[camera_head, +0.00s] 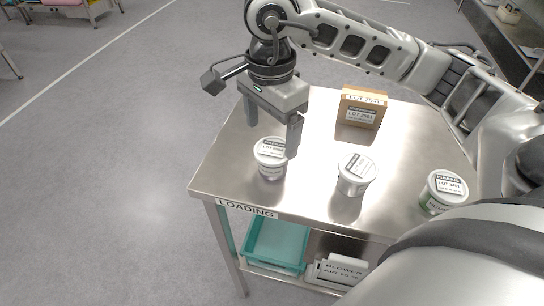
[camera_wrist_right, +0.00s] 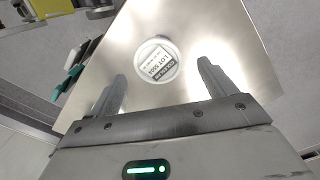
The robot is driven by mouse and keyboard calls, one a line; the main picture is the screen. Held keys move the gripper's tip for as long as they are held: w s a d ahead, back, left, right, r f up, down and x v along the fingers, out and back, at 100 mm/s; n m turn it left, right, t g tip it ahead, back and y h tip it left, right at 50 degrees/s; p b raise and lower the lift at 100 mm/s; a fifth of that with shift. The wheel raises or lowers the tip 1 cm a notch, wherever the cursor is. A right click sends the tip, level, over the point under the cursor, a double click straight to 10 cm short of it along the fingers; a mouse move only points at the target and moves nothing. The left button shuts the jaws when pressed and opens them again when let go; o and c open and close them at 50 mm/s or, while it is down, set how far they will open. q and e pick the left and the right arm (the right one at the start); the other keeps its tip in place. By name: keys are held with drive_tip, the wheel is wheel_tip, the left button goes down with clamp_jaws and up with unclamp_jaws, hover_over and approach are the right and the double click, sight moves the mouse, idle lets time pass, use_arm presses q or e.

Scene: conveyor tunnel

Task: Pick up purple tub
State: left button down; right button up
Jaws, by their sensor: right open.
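Three white-lidded tubs stand upright on the steel table. The left tub (camera_head: 270,158) has a faint purplish tint on its side below the lid. The middle tub (camera_head: 354,174) looks pale grey, and the right tub (camera_head: 443,191) has a green label. My right gripper (camera_head: 273,122) is open and empty, pointing down above and just behind the left tub. In the right wrist view one tub's lid (camera_wrist_right: 156,63) lies between and beyond the open fingers, apart from them. My left gripper is not in view.
The steel table (camera_head: 318,120) has a LOADING label on its front edge. A cardboard box (camera_head: 361,107) stands at the back. Open floor lies left of the table.

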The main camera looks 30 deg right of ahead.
sight(272, 149)
drive_tip(key=f, duration=0.7)
drive_tip(key=shift+s+f+p, duration=0.1)
drive_tip(key=shift+s+p, duration=0.1)
drive_tip(key=shift+p, duration=0.2)
drive_tip(key=c, duration=1)
